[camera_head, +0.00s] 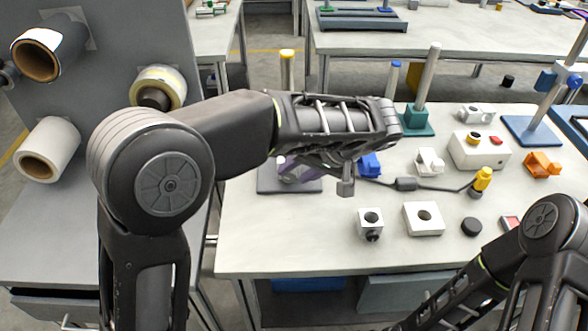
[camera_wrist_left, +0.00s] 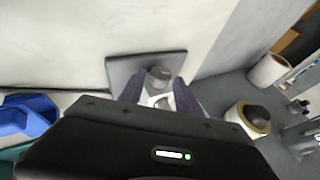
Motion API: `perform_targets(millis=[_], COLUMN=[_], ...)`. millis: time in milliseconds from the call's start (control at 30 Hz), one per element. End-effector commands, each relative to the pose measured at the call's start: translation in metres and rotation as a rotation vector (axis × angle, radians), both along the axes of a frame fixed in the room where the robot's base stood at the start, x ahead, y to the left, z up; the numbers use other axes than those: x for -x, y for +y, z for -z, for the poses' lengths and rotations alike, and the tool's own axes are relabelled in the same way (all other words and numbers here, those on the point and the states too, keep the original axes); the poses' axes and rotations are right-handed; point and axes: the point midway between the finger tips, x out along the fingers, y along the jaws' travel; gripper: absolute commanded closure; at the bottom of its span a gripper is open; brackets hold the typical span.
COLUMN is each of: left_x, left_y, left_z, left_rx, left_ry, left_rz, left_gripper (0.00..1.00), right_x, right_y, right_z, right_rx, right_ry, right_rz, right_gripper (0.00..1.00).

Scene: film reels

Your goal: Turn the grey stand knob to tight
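The grey stand's dark grey base plate (camera_head: 265,184) is on the table under my left forearm in the head view. It shows near the top middle in the left wrist view (camera_wrist_left: 120,68), with a grey round part (camera_wrist_left: 159,76) on it. I cannot tell whether this part is the knob. My left gripper (camera_wrist_left: 160,88) reaches down at the stand. Its purple-grey fingers are apart, either side of a pale part (camera_wrist_left: 158,101); contact is unclear. The purple fingers also show in the head view (camera_head: 292,170). My right gripper is out of view.
A blue part (camera_head: 370,164) is close right of the stand. A teal-based stand (camera_head: 415,122), pale blocks (camera_head: 423,219), a white box (camera_head: 478,152) and an orange part (camera_head: 541,164) are farther right. A reel rack (camera_head: 120,40) is at left. The front left tabletop is clear.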

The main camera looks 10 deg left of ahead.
Motion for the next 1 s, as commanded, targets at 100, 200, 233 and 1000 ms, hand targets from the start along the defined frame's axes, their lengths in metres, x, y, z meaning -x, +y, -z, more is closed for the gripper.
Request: perform_targets(millis=[100,200,233,1000], left_x=[0.005,0.009,0.011,0.015], left_y=[-0.013,-0.022,-0.024,-0.034], left_z=[-0.023,-0.036,-0.039,-0.048], left_rx=[-0.001,0.000,0.000,0.000], left_ry=[-0.002,-0.002,-0.002,0.001], left_rz=[0.005,0.004,0.004,0.001], left_gripper=[0.60,0.60,0.60,0.60], right_x=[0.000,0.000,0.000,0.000], right_y=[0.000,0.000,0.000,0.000], right_z=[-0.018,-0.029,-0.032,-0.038], right_rx=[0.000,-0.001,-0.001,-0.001], right_ry=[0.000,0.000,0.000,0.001], right_rz=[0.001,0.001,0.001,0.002], right_gripper=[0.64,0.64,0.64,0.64])
